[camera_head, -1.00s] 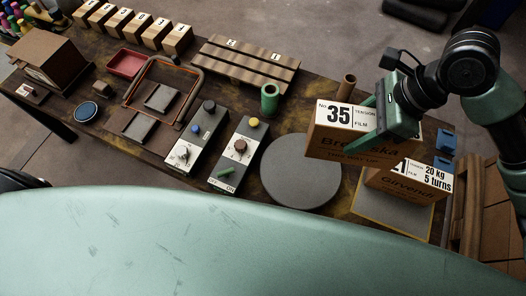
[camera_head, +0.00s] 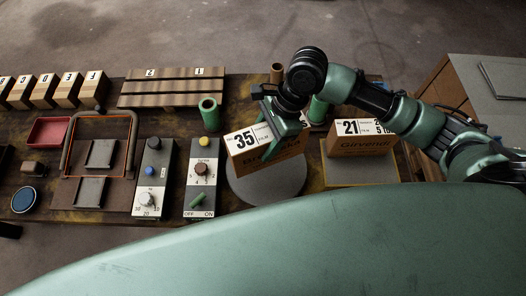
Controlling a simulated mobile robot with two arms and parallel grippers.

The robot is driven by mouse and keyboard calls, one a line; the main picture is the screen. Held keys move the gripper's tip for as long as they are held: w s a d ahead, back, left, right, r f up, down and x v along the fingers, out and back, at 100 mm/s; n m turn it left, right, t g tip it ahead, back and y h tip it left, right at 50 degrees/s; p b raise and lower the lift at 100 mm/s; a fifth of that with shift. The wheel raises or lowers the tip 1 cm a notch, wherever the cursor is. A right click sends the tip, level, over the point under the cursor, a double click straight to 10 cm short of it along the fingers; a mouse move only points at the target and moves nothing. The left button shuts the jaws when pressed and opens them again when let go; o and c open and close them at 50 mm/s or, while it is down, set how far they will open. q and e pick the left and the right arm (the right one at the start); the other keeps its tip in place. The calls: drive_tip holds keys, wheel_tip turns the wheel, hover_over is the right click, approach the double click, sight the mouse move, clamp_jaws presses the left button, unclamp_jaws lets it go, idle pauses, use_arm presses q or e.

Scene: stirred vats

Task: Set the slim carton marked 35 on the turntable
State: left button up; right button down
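The slim carton marked 35 (camera_head: 259,159), brown with a white label, is in my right gripper (camera_head: 278,124). The green fingers are closed around its upper part. The carton is over the turntable (camera_head: 273,194), a flat grey disc, and hides its rear left part. It sits turned at an angle in the picture. I cannot tell whether its underside touches the disc. My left gripper is not in view.
A carton marked 21 (camera_head: 362,148) stands right of the turntable on a yellow-edged pad (camera_head: 347,179). A control box with knobs (camera_head: 201,178) is close on the left. A green tube (camera_head: 209,115) stands behind. A slatted wooden rack (camera_head: 171,90) lies further back.

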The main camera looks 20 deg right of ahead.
wheel_tip(320, 180, down, 6)
drive_tip(key=shift+f, duration=0.25)
idle(0.4)
drive_tip(key=c, duration=0.5)
unclamp_jaws()
drive_tip(key=shift+f, duration=0.15)
drive_tip(key=v, duration=1.2)
drive_tip(key=shift+s, duration=0.1)
